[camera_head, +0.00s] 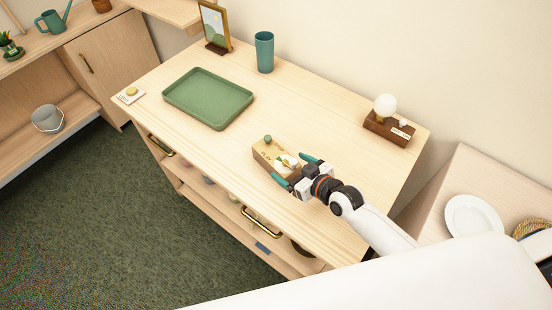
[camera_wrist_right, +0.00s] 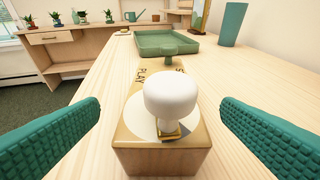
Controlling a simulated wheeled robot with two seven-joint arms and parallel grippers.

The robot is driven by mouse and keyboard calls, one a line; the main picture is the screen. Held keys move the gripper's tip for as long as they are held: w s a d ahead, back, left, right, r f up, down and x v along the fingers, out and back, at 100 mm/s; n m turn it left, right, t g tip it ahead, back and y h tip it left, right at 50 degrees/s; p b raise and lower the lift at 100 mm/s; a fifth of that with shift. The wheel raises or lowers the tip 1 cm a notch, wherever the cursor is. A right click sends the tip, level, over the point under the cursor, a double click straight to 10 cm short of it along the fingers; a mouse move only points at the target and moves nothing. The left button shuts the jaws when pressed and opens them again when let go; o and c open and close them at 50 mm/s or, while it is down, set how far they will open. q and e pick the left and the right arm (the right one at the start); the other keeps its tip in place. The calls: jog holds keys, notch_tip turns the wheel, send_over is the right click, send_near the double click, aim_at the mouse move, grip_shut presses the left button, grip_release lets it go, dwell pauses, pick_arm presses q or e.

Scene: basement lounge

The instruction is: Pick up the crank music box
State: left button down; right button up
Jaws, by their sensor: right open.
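The crank music box (camera_head: 266,154) is a small tan wooden box on the dresser top, with a green knob, a white knob and the printed word "PLAY". In the right wrist view the box (camera_wrist_right: 165,158) sits centred, its white knob nearest the camera. My right gripper (camera_head: 295,170) is open, with its teal fingers on either side of the box's near end. In the right wrist view the fingers (camera_wrist_right: 163,135) stand apart from the box, with a gap on both sides. My left gripper is not in view.
A green tray (camera_head: 208,98) lies left of the box. A teal cup (camera_head: 264,52) and a picture frame (camera_head: 214,27) stand behind. A wooden lamp with a round bulb (camera_head: 386,107) stands at the right. The dresser top (camera_head: 320,105) between them is clear.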

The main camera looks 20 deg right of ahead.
aim_at(276, 161)
jog(key=shift+x, duration=1.9)
jog(key=shift+r, duration=0.2)
jog(key=c, duration=1.3)
